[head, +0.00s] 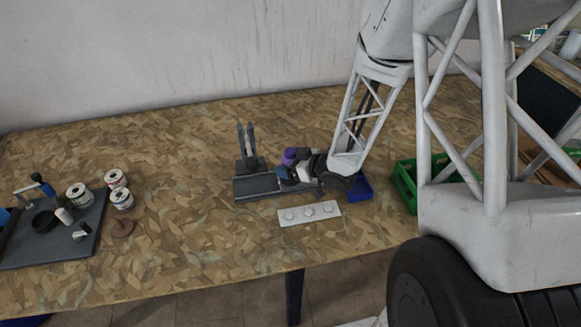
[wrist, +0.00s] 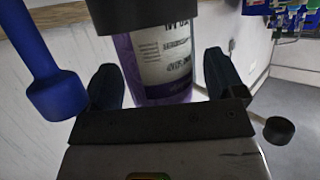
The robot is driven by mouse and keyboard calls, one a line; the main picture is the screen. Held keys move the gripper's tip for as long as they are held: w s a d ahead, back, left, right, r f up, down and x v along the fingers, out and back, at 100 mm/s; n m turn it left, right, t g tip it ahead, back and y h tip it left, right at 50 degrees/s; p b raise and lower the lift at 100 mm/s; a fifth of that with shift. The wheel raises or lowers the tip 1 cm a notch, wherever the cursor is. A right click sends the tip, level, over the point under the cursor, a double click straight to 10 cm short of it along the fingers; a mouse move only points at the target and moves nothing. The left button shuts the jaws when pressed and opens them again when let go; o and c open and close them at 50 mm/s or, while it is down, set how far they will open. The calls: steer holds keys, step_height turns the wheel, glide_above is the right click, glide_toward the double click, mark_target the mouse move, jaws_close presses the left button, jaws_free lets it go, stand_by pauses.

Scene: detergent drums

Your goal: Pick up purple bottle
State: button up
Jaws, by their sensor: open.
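The purple bottle (wrist: 164,62) stands between the two fingers of my open gripper (wrist: 162,72) in the wrist view. It has a white printed label and a dark cap (wrist: 139,14) at the top of the picture. A gap shows on the right between the bottle and the finger; contact on the left is hard to tell. In the head view a small purple part of the bottle (head: 290,156) shows beside my gripper (head: 302,171), low over the table. The rest of the bottle is hidden there by my gripper.
A grey stand with upright prongs (head: 249,150) is left of the gripper. A white strip with round knobs (head: 310,213) lies in front. A blue bin (head: 361,188) and a green crate (head: 405,181) are right. Cans (head: 79,194) stand far left. The table's middle left is clear.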

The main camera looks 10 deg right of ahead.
stand_by(0.3)
steer(key=c, duration=1.1)
steer(key=shift+r, duration=0.2)
steer(key=shift+r, duration=4.85)
steer(key=o, duration=0.3)
steer(key=c, duration=0.4)
steer(key=shift+r, duration=4)
